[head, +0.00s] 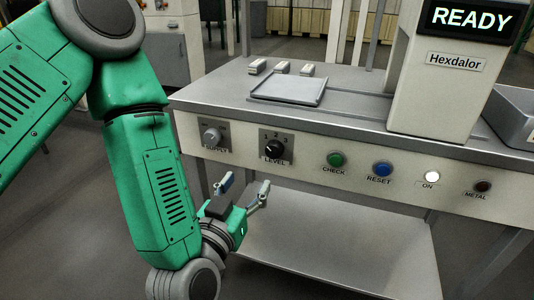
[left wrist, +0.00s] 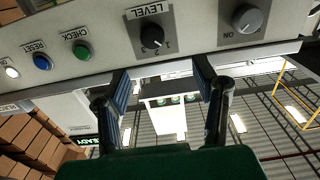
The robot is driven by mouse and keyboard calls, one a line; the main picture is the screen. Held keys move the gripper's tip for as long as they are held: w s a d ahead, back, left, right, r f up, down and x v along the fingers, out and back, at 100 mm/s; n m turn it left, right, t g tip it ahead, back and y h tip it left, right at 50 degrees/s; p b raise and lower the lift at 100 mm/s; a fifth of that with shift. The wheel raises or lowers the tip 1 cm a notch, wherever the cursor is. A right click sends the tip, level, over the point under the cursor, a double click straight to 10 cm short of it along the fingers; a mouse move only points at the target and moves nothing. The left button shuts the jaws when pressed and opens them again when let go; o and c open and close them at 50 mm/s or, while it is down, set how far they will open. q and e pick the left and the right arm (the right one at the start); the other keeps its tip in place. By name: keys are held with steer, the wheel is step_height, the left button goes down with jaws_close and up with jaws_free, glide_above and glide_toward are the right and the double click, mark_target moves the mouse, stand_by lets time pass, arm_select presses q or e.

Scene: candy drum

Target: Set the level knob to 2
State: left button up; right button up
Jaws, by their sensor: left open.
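The level knob (head: 274,149) is a black dial on a dark plate marked 1, 2, 3, on the front panel of the machine table. Its pointer is too small for me to read its setting surely. In the left wrist view the level knob (left wrist: 153,35) appears upside down, above and between the fingers. My left gripper (head: 243,188) is open and empty, below and in front of the panel, apart from the knob. Its two fingers (left wrist: 162,74) also show in the left wrist view. My right gripper is out of view.
A grey knob (head: 212,136) sits left of the level knob. Right of it are a green CHECK button (head: 336,159), a blue RESET button (head: 382,169), a lit ON lamp (head: 432,176) and a dark METAL lamp (head: 482,187). A lower shelf (head: 330,245) lies under the panel. The screen (head: 470,18) reads READY.

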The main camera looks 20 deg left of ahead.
mark_target(272, 152)
arm_select(q)
steer(key=w, duration=0.2)
steer(key=w+d+b, duration=0.1)
steer(key=w, duration=0.1)
steer(key=w+d, duration=0.1)
steer(key=w, duration=0.2)
steer(key=shift+d+r, duration=0.2)
steer(key=shift+d, duration=0.05)
steer(key=w, duration=0.2)
steer(key=w+a+b, duration=0.1)
steer(key=w, duration=0.1)
steer(key=shift+f, duration=0.1)
steer(key=shift+w+a, duration=0.35)
steer(key=shift+w, duration=0.1)
steer(key=shift+d, duration=0.75)
steer(key=c, duration=1.1)
steer(key=shift+a, duration=0.35)
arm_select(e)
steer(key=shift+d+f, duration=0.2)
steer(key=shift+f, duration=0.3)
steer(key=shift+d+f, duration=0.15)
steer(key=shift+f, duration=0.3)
